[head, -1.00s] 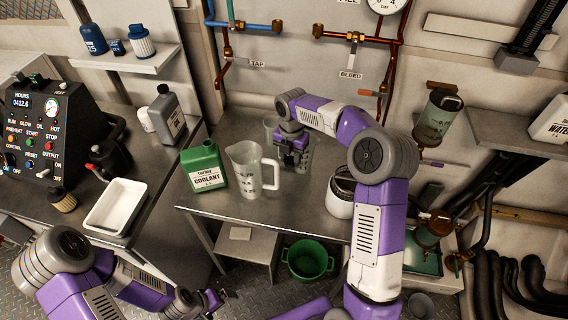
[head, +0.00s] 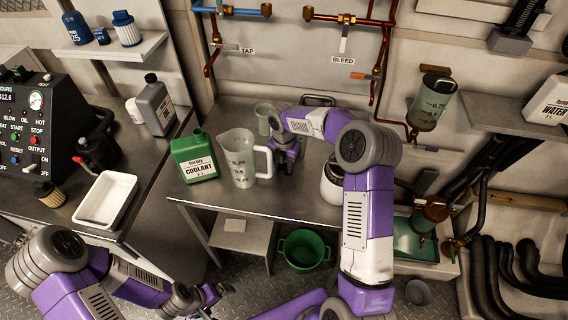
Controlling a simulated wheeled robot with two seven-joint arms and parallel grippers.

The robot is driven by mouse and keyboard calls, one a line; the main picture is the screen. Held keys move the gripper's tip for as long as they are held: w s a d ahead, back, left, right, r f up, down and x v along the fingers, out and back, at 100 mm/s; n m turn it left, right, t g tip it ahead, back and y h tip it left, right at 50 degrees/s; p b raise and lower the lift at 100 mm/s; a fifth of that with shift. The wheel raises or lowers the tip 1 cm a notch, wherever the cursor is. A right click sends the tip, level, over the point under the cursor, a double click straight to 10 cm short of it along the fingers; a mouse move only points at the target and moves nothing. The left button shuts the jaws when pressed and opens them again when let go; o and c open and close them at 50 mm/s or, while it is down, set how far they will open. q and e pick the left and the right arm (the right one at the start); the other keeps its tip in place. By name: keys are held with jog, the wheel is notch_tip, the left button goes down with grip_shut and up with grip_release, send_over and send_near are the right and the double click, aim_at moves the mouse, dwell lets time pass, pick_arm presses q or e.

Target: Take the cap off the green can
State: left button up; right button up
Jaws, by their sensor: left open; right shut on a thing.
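The green can (head: 195,162), labelled COOLANT, stands upright on the metal bench at the left. Its neck and top (head: 198,134) are small, and I cannot clearly tell a cap apart from the can. My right gripper (head: 285,165) is low over the bench, just right of the clear jug (head: 238,165) and apart from the can. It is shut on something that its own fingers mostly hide. My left gripper (head: 213,294) is open and empty, low in front of the bench and well below the can.
The jug, with its handle towards my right gripper, stands right beside the can. A clear cup (head: 264,116) stands behind. A white pot (head: 331,188) is partly hidden by my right arm. A white tray (head: 108,199) lies left. A green bucket (head: 303,251) is on the floor.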

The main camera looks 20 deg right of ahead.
jog(key=o, duration=1.2)
jog(key=shift+f, duration=0.15)
jog(key=shift+c, duration=0.2)
